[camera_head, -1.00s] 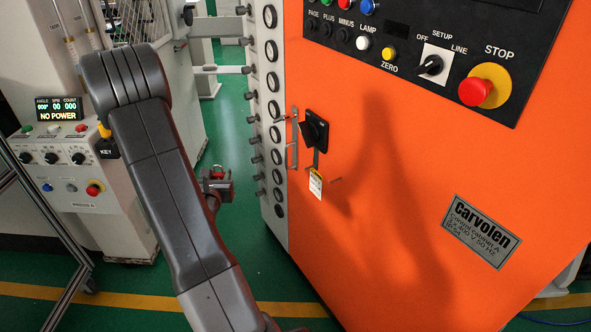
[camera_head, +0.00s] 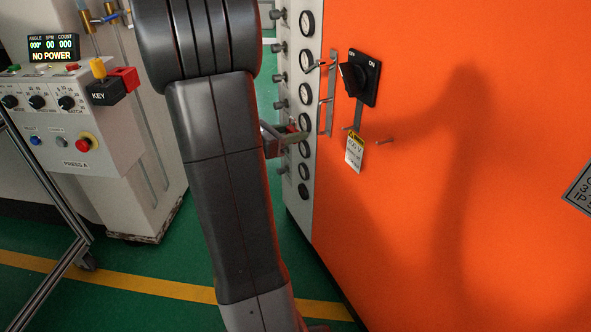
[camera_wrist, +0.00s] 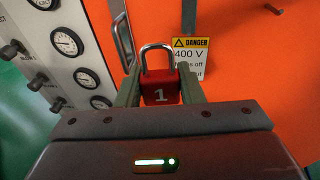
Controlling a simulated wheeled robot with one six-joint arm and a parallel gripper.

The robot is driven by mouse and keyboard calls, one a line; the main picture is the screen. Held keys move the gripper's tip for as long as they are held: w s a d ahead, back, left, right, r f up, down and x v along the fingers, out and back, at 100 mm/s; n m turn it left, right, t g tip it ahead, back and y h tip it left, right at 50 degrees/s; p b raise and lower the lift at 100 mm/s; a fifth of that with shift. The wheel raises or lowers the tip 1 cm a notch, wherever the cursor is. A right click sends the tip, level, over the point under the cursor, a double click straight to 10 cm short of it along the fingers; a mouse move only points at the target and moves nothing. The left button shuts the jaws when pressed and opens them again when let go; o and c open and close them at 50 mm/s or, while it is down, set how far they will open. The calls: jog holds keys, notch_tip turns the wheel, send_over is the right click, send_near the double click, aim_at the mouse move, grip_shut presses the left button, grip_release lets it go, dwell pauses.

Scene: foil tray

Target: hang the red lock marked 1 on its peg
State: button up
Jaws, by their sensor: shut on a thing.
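The red lock (camera_wrist: 160,92) marked 1 is upright in the wrist view, with its silver shackle closed and pointing up. My gripper (camera_wrist: 160,82) is shut on the lock's body, one greenish finger on each side. In the head view my gripper (camera_head: 292,138) shows just right of my arm, near the orange cabinet's left edge; the arm hides most of it and the lock. No peg number is readable.
The orange cabinet (camera_head: 430,230) carries a black switch (camera_head: 360,77), a metal bar handle (camera_head: 328,95) and a hanging danger tag (camera_head: 355,152), also in the wrist view (camera_wrist: 190,58). Gauges (camera_head: 306,58) line its left edge. A control console (camera_head: 90,140) stands left.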

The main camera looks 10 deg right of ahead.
jog(key=d+f, duration=0.1)
jog(key=s+d+f+m+g, duration=0.1)
jog(key=d, duration=0.1)
jog(key=d+g+b, duration=0.1)
jog(key=shift+s+d+f+m+h, duration=0.15)
jog(key=shift+s+f+m+h, duration=0.15)
jog(key=shift+f+m+h, duration=0.1)
dwell(0.4)
dwell(0.7)
